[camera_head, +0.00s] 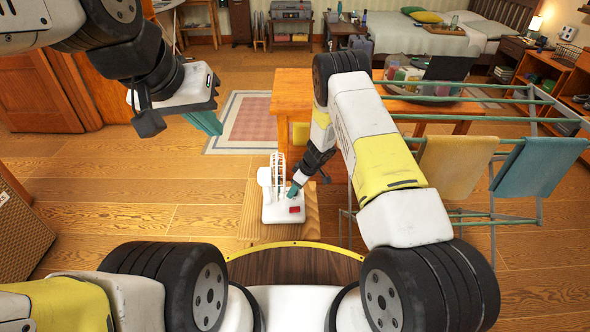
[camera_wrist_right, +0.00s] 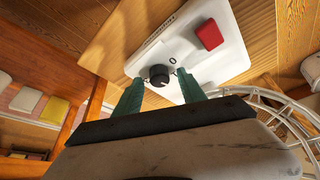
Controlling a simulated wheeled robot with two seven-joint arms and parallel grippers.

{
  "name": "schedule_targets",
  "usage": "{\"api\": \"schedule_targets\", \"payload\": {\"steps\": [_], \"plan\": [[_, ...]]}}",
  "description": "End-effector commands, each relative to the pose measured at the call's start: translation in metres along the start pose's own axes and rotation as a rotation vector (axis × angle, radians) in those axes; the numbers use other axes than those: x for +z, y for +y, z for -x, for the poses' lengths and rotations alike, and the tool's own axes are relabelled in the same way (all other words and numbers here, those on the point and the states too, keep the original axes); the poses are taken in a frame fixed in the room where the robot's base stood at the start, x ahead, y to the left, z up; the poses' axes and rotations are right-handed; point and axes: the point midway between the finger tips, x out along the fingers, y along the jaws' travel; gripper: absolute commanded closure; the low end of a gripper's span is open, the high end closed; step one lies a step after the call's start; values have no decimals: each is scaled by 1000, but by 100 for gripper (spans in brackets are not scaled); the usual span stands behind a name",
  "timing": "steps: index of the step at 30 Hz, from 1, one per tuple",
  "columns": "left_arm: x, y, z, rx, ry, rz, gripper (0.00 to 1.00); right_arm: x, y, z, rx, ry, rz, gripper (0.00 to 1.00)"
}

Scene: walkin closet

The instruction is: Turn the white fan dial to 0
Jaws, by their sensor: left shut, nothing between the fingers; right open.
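The white fan (camera_head: 274,190) stands on a low wooden stool in the middle of the head view, with a red button (camera_head: 295,210) on its base. In the right wrist view the fan's white base (camera_wrist_right: 220,68) shows a black dial (camera_wrist_right: 159,76), a "0" mark beside it and the red button (camera_wrist_right: 209,34). My right gripper (camera_wrist_right: 155,80) is open, its green fingertips on either side of the dial; I cannot tell whether they touch it. In the head view the right gripper (camera_head: 294,190) is at the fan's base and hides the dial. My left gripper (camera_head: 207,124) is shut and empty, raised away from the fan.
The wooden stool (camera_head: 250,215) bears the fan. A wooden table (camera_head: 290,90) with items on it is behind. A drying rack with a tan towel (camera_head: 455,165) and a teal towel (camera_head: 535,165) stands at the right.

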Motion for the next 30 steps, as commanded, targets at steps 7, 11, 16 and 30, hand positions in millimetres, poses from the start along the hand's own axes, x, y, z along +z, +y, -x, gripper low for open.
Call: {"api": "schedule_targets", "payload": {"steps": [7, 11, 16, 30], "plan": [[0, 0, 0, 0, 0, 0, 100, 0, 0, -2, 0, 0, 1, 52], [0, 0, 0, 0, 0, 0, 100, 0, 0, -1, 0, 0, 1, 74], [0, 0, 0, 0, 0, 0, 100, 0, 0, -1, 0, 0, 2, 100], [0, 0, 0, 0, 0, 0, 100, 0, 1, -2, -38, -1, 98, 100]]}}
